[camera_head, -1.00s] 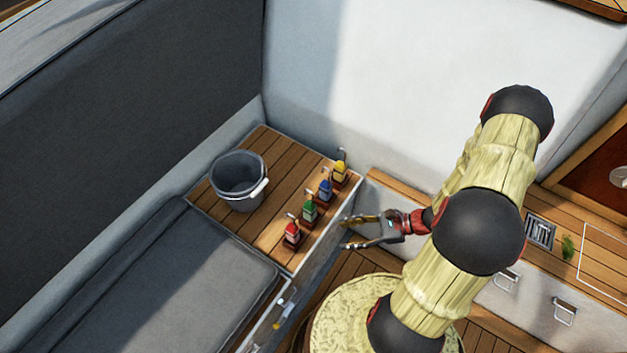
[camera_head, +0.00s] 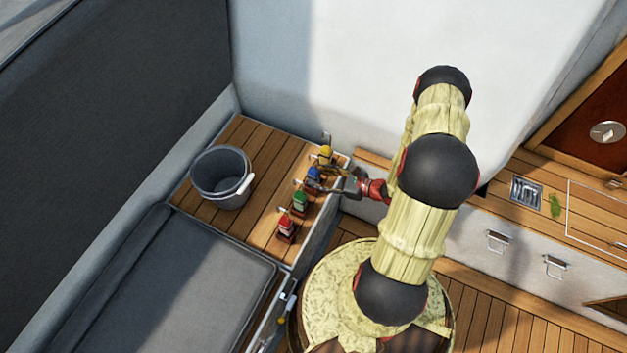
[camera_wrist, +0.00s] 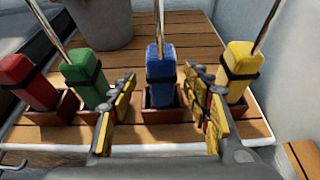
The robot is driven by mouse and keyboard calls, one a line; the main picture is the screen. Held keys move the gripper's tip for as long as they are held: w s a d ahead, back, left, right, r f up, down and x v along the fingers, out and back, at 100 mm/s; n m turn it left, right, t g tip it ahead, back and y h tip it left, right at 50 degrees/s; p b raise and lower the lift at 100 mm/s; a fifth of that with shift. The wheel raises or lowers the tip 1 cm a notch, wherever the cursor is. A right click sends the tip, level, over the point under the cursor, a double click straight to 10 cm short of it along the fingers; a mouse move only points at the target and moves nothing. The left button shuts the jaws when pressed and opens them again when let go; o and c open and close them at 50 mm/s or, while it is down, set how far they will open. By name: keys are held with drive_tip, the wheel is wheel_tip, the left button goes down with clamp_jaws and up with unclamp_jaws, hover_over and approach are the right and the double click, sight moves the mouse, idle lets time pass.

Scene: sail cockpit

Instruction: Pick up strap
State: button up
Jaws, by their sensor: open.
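A blue block-like item (camera_wrist: 160,70) with a black band around it and a metal rod rising from it sits in a small brown holder. It also shows in the head view (camera_head: 313,175). Similar yellow (camera_wrist: 241,62), green (camera_wrist: 84,72) and red (camera_wrist: 25,78) banded items stand in holders in the same row. Which banded item is the task's strap cannot be told. My gripper (camera_wrist: 163,92) is open and empty, its fingers apart on either side of the blue item, left finger near green and right near yellow. Its head-view position (camera_head: 328,182) is by the blue item.
A grey bucket (camera_head: 207,172) stands on the slatted wooden bench top (camera_head: 252,212) behind the row. A grey cushion (camera_head: 170,285) lies to the left. A white wall (camera_head: 330,70) rises behind, and a drawer counter (camera_head: 475,225) is at right.

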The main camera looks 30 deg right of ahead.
sight(319, 177)
drive_tip(key=shift+b+x, duration=0.4)
drive_tip(key=shift+x, duration=1.35)
drive_tip(key=shift+d, duration=0.15)
drive_tip(key=shift+c, duration=0.9)
clamp_jaws()
